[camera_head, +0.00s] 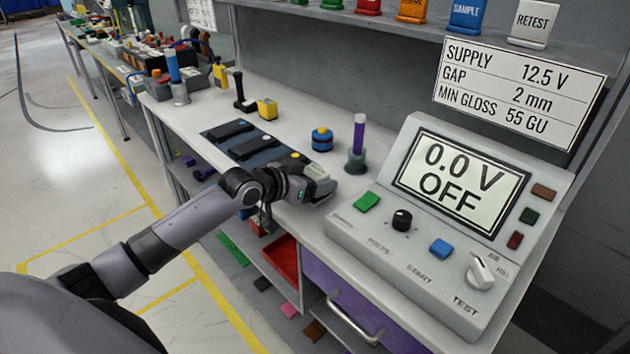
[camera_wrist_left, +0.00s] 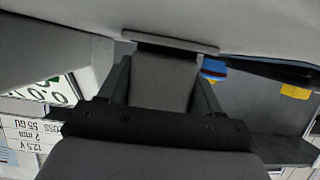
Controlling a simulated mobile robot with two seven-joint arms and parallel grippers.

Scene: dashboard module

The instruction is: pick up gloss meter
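In the left wrist view the two dark fingers (camera_wrist_left: 161,85) stand apart on either side of a grey block (camera_wrist_left: 163,78), probably the meter's body. Whether they press on it or only flank it I cannot tell. My right gripper is not in view.
The console (camera_head: 375,240) reads 0.0 V OFF. A purple-topped tool in a holder (camera_head: 357,150) and a blue-yellow round piece (camera_head: 321,139) stand close behind the gripper. A dark mat with black tools (camera_head: 240,140) lies left. A red bin (camera_head: 283,258) is below.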

